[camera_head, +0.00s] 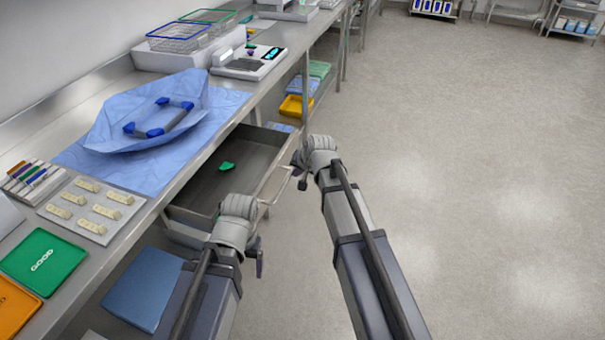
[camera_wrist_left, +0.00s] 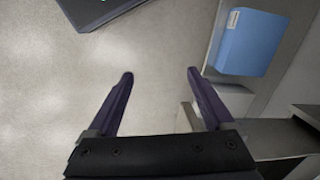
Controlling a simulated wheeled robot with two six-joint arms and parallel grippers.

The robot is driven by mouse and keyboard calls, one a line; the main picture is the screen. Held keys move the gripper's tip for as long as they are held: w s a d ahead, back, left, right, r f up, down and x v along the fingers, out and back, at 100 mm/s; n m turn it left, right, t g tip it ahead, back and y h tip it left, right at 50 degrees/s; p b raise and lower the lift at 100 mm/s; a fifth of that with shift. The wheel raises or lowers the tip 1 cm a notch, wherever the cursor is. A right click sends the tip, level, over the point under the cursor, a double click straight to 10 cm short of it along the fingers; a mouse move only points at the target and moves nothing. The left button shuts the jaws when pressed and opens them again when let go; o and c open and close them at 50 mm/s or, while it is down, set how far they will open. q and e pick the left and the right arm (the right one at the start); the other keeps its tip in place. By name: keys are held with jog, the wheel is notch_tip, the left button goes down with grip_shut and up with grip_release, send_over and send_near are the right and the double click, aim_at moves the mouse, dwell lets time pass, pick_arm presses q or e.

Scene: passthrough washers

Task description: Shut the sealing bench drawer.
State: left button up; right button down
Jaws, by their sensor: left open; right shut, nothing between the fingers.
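The sealing bench drawer (camera_head: 240,158) is pulled out from under the steel bench (camera_head: 160,210), with its grey inside showing. Its light bar handle (camera_head: 280,190) runs along its front. A small green piece (camera_head: 227,166) lies in the drawer. My left gripper (camera_head: 258,258) is at the near end of the drawer front, with its fingers pointing down. In the left wrist view, its open fingers (camera_wrist_left: 160,76) have only floor between them. My right gripper (camera_head: 302,178) is shut and empty by the far end of the handle; whether it touches is unclear.
A blue wrap with a blue-and-grey handled item (camera_head: 160,118) lies on the bench. A blue box (camera_head: 143,288) sits below the bench, also in the left wrist view (camera_wrist_left: 250,43). An orange tray (camera_head: 296,106) is on the lower shelf. The floor to the right is clear.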

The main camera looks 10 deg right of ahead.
send_over(237, 171)
jog(key=d, duration=0.1)
jog(key=shift+s+d, duration=0.1)
jog(key=shift+s, duration=0.15)
jog(key=shift+w+a, duration=0.35)
jog(key=shift+a, duration=0.3)
jog(key=shift+s+d+r, duration=0.15)
jog(key=shift+s+d, duration=0.15)
jog(key=shift+d, duration=0.1)
jog(key=s+d+r+p, duration=0.1)
jog(key=s+d+p, duration=0.1)
jog(key=d, duration=0.1)
jog(key=shift+s+r, duration=0.1)
jog(key=shift+r, duration=0.3)
jog(key=p+v, duration=0.7)
jog(key=v, duration=0.1)
jog(key=shift+s+r, duration=0.2)
jog(key=shift+r, duration=0.05)
jog(key=shift+d, duration=0.1)
